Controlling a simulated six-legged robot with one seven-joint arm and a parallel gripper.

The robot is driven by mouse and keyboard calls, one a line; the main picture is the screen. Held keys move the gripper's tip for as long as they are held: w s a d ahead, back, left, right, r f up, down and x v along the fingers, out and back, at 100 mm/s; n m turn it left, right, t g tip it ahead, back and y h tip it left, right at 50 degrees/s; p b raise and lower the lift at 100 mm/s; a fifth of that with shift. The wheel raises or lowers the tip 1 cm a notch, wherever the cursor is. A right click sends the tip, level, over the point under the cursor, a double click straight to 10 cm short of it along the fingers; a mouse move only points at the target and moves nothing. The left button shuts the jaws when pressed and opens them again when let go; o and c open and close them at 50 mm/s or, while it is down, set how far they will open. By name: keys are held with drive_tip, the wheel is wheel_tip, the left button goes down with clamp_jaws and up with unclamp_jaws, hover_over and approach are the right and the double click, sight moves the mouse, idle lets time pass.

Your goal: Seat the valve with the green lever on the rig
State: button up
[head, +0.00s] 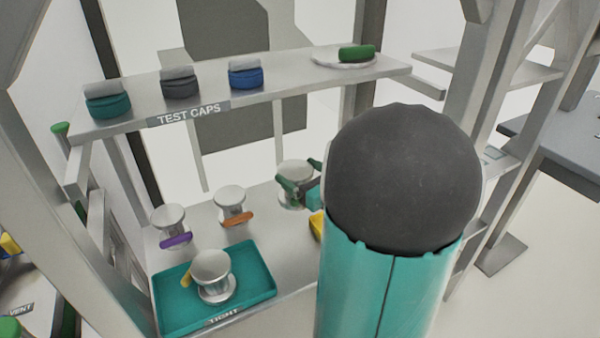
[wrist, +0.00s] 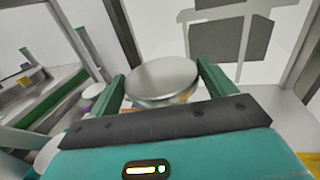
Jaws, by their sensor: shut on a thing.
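My gripper (head: 301,176) has its two green fingers shut on a pale metal valve (head: 295,169). The valve looks upright, at the right end of a row on the lower shelf. I cannot tell whether its base touches the shelf. In the wrist view the valve's round top (wrist: 162,76) sits between the two fingers. Its lever cannot be told apart from the green fingers, and its lower part is hidden. No receiving seat on the rig can be made out clearly.
Valves with a purple lever (head: 176,240) and an orange lever (head: 236,219) stand to the left. A yellow-lever valve (head: 212,270) stands in the teal tray (head: 262,277). The TEST CAPS shelf (head: 300,84) with several caps runs above. Posts flank the shelves.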

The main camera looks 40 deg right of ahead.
drive_tip(key=shift+r, duration=0.15)
drive_tip(key=shift+r, duration=2.95)
